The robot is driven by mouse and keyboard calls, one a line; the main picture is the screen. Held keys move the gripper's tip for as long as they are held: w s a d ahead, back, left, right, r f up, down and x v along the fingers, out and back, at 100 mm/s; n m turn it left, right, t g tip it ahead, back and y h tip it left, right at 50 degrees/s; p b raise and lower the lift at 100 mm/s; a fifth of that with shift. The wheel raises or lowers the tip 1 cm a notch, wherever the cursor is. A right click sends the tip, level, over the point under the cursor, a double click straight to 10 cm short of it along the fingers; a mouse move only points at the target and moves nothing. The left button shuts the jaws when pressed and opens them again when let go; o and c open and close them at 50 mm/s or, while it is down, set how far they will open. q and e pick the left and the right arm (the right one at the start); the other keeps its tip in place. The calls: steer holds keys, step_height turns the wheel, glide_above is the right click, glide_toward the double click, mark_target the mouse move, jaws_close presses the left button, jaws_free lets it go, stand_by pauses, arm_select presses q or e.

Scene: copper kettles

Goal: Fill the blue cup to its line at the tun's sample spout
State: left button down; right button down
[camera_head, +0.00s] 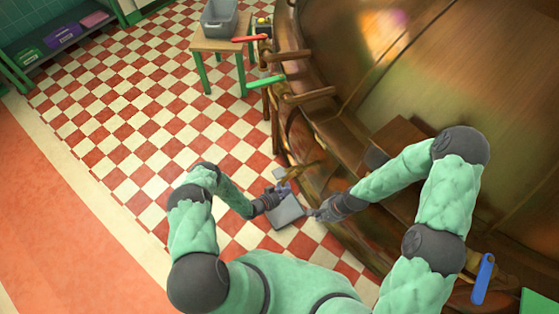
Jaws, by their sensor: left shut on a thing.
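The copper tun (430,70) fills the right side of the head view. A small brass spout (303,172) sticks out low on its near side. The blue cup (283,187) looks like the small bluish-purple thing just below the spout, partly hidden; its line and any liquid cannot be seen. My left gripper (275,198) is shut on it, to its lower left. A grey square surface (288,212) lies just below the cup in the picture. My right gripper (311,213) is beside that surface's right edge, against the tun's side; its fingers are too small to read.
A red lever (250,39), a green lever (266,82) and brown handles stick out from the tun higher up. A blue handle (483,278) is at lower right. A wooden table (215,45) holds a grey bin (220,18). The checkered floor (130,120) at left is clear.

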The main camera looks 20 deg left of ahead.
steer(key=w+a+r+m+h, duration=0.15)
steer(key=w+a+m, duration=0.35)
steer(key=w+a, duration=0.55)
steer(key=m+h, duration=0.3)
steer(key=m, duration=0.2)
glide_toward(279, 173)
steer(key=shift+t, duration=0.3)
steer(key=shift+s+d+f, duration=0.1)
steer(key=shift+f, duration=1.35)
steer(key=shift+s+d+f, duration=0.1)
steer(key=shift+f, duration=1.4)
steer(key=shift+f, duration=0.1)
steer(key=shift+f, duration=1.55)
stand_by(1.0)
